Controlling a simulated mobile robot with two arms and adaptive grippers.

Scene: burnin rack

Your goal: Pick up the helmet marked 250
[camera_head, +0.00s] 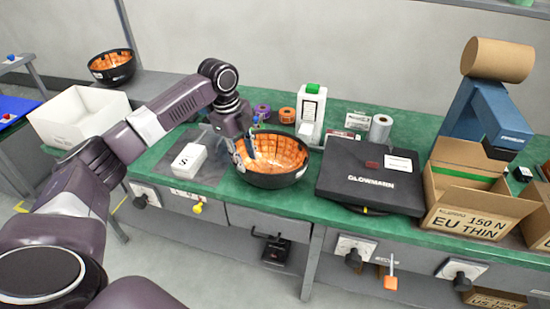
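An upturned black helmet with an orange padded inside (290,150) rests like a bowl on the green bench top. A second similar helmet (112,66) sits farther back at the upper left. I cannot read a 250 mark on either one. My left gripper (247,154) is at the left rim of the nearer helmet, with a fingertip seeming to reach over the rim into its inside. The fingers are small and partly hidden, so I cannot tell whether they grip the rim. My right gripper is out of view.
A black Glowmark case (370,178) lies right of the nearer helmet. A white box marked S (188,160) is to its left. Tape rolls (287,115) and a white bottle-like device (311,112) stand behind. An open EU THIN carton (477,212) is at the right, an open white bin (80,112) at left.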

